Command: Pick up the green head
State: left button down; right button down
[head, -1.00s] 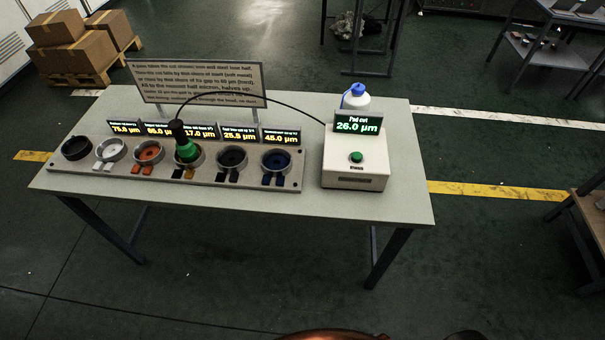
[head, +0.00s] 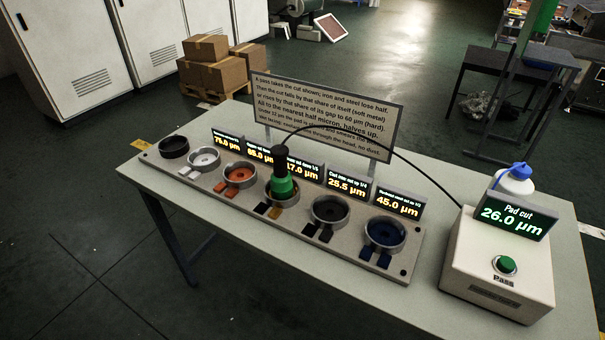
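The green head (head: 284,188) stands upright in one of the round cups of the grey rack on the table. It has a green lower body and a black top (head: 280,156). A black cable runs from its top over to the white box (head: 497,262) at the right. The box carries a display reading "Pad cut 26.0 µm" (head: 516,215) and a green button marked "Pass" (head: 505,265). Black and tan tabs lie in front of the green head's cup. Neither of my grippers shows in the head view.
The rack (head: 330,247) holds several other cups, including white, orange, black and blue ones, with small displays behind. A sign board (head: 325,112) stands behind it. A white bottle with a blue cap (head: 513,180) is behind the box. The table's front strip is clear.

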aim_at(282, 187)
jog(key=u, duration=1.55)
jog(key=i, duration=1.45)
jog(key=z, duration=1.5)
